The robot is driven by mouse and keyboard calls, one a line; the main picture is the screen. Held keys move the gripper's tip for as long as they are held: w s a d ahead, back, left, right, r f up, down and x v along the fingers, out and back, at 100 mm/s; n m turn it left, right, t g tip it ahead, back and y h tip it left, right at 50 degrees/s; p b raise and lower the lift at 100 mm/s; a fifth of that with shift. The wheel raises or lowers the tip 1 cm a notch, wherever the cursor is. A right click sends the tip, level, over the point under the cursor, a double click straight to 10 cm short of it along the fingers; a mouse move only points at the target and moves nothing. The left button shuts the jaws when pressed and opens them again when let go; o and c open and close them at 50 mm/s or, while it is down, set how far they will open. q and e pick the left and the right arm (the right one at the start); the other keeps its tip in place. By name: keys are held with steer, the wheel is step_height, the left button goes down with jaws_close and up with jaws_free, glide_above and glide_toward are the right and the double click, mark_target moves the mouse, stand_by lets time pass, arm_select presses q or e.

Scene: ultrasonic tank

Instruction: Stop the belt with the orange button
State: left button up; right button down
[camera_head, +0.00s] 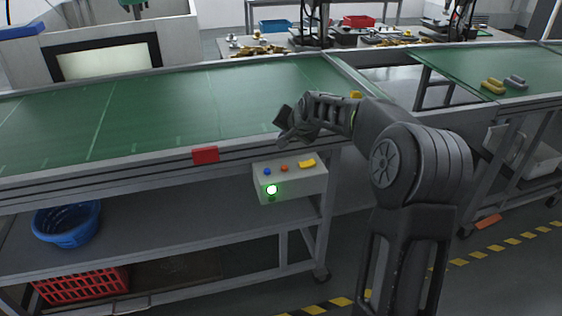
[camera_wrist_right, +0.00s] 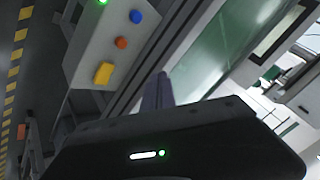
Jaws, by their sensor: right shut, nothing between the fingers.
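The control box (camera_head: 290,184) is fixed to the front of the green belt (camera_head: 190,105). On its top are a blue button (camera_head: 267,172), the orange button (camera_head: 284,168) in the middle and a yellow switch (camera_head: 307,163); a green light (camera_head: 271,190) glows on its front. The right wrist view also shows the orange button (camera_wrist_right: 122,43). My right gripper (camera_head: 284,130) is shut and empty, above and behind the box near the belt edge, apart from the buttons. Its fingers (camera_wrist_right: 158,92) show in the right wrist view. My left gripper is out of view.
A red block (camera_head: 205,155) sits on the belt's front rail, left of the box. A blue basket (camera_head: 66,223) and a red crate (camera_head: 80,285) are on the lower shelves. A second belt (camera_head: 510,75) with yellow and grey pieces is at the right.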

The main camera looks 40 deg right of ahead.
mark_target(286, 169)
steer(key=shift+d+r, duration=0.15)
steer(key=shift+r, duration=0.15)
steer(key=shift+f, duration=0.1)
step_height(286, 169, down, 9)
steer(key=b, duration=0.6)
steer(key=shift+b, duration=0.35)
stand_by(1.7)
steer(key=shift+f+b, duration=0.3)
steer(key=shift+b, duration=0.1)
steer(key=shift+f+b, duration=0.35)
steer(key=shift+f, duration=0.1)
stand_by(0.5)
stand_by(0.4)
steer(key=shift+r+p, duration=0.65)
steer(key=shift+r, duration=0.25)
